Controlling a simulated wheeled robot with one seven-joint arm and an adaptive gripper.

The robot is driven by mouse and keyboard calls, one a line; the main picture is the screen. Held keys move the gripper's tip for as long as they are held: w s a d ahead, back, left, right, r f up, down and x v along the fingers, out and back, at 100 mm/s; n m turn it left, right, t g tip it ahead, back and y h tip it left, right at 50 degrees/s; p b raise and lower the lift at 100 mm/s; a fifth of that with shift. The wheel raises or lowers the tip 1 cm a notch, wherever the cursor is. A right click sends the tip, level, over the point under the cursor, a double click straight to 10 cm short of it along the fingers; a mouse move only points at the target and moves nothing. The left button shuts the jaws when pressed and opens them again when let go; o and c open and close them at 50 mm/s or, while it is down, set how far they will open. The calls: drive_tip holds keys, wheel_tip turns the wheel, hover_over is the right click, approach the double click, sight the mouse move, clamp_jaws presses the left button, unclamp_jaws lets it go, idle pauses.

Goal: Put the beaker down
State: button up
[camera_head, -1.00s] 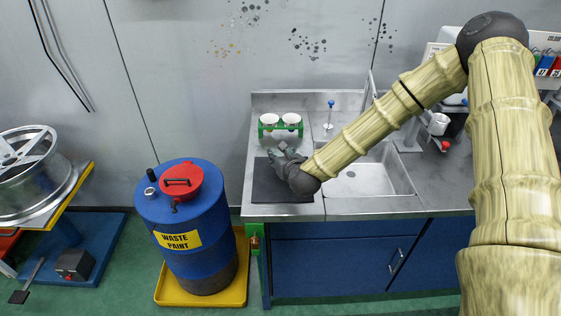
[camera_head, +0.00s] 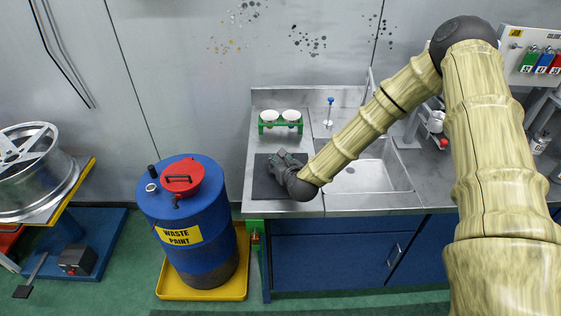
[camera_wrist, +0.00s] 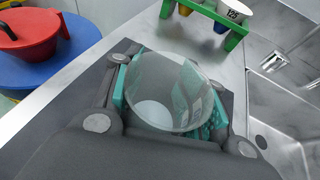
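The clear glass beaker (camera_wrist: 168,92) sits between the teal pads of my gripper (camera_wrist: 160,98) in the wrist view, with its round rim facing the camera. The pads appear to press on both its sides, so my gripper is shut on it. In the head view my gripper (camera_head: 282,159) is low over the dark mat (camera_head: 266,189) on the left of the counter. The beaker is mostly hidden there by the gripper. I cannot tell whether its base touches the mat.
A green rack (camera_head: 281,126) with two white cups stands behind the mat. The sink (camera_head: 372,177) is to the right, with a blue-topped item (camera_head: 330,110) behind it. A blue waste paint drum (camera_head: 188,220) stands left of the counter. Bare mat shows in front of my gripper.

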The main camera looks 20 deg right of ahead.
drive_tip(key=o, duration=0.5)
drive_tip(key=shift+r, duration=0.1)
drive_tip(key=shift+r+p, duration=0.15)
drive_tip(key=shift+p, duration=0.2)
drive_tip(key=shift+s+d+b, duration=0.1)
drive_tip(key=shift+s+b, duration=0.25)
drive_tip(key=shift+s, duration=0.05)
drive_tip(key=b+v, duration=0.3)
drive_tip(key=v, duration=0.8)
drive_tip(key=shift+s+r, duration=0.1)
drive_tip(key=shift+r, duration=0.05)
